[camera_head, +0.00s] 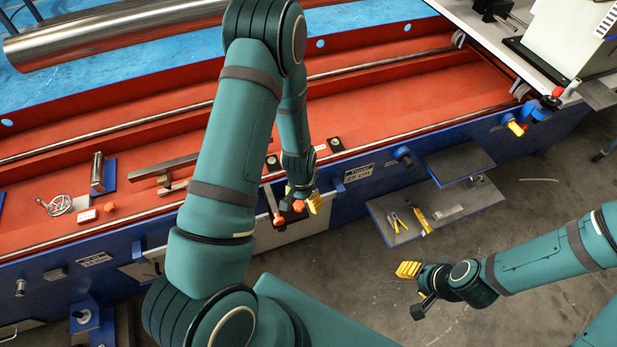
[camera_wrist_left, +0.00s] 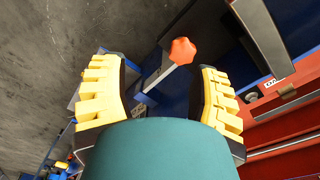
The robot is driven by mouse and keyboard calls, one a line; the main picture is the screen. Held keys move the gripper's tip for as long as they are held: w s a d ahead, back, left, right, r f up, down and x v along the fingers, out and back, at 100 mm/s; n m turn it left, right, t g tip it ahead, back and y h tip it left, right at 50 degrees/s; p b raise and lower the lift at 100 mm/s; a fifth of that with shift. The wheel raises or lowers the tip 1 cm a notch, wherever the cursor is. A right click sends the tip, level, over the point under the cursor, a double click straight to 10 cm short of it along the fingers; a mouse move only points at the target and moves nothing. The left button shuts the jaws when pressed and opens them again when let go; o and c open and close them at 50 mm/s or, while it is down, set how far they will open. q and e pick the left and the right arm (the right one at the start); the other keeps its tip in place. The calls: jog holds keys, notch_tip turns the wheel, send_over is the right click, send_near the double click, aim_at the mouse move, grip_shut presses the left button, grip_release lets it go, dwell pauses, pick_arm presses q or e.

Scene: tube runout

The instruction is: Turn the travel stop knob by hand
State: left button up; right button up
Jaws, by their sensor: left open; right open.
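An orange-red lobed knob (camera_wrist_left: 183,50) shows in the left wrist view on a post, between the yellow pads of my left gripper (camera_wrist_left: 157,68) and nearer the right-hand pad. The gripper is open; I see no contact with the knob. In the head view my left gripper (camera_head: 303,196) is at the machine's front edge, beside two small orange knobs, one close by it (camera_head: 298,205) and one just left (camera_head: 279,219). Which is the travel stop knob, I cannot tell. My right gripper (camera_head: 415,288) is open and empty over the floor at the lower right.
The red machine bed (camera_head: 420,95) with its blue front runs across the view. A tool shelf (camera_head: 450,212) with several yellow-handled tools projects from the front. A metal bar (camera_head: 110,30) lies at the upper left. My left arm hides part of the bed.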

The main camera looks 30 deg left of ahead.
aim_at(299, 204)
pick_arm(q)
jog(key=shift+w+a+r, duration=0.2)
jog(key=shift+a+r, duration=0.15)
jog(key=shift+a, duration=0.2)
jog(key=shift+w+a+r, duration=0.15)
jog(key=shift+a+r, duration=0.2)
jog(key=shift+a, duration=0.2)
jog(key=shift+w+a+m+y, duration=0.2)
jog(key=shift+a+m+y, duration=0.05)
jog(key=shift+m+y, duration=0.05)
jog(key=shift+w+f, duration=0.15)
jog(key=shift+f, duration=0.1)
jog(key=shift+f+b, duration=0.55)
jog(key=shift+f, duration=0.15)
notch_tip(299, 204, down, 6)
jog(key=b, duration=0.4)
jog(key=shift+f+b, duration=0.2)
jog(key=shift+b, duration=0.1)
jog(key=shift+r, duration=0.15)
pick_arm(e)
jog(key=f, duration=0.5)
jog(key=shift+s, duration=0.2)
pick_arm(q)
jog(key=shift+o, duration=0.2)
jog(key=c, duration=0.9)
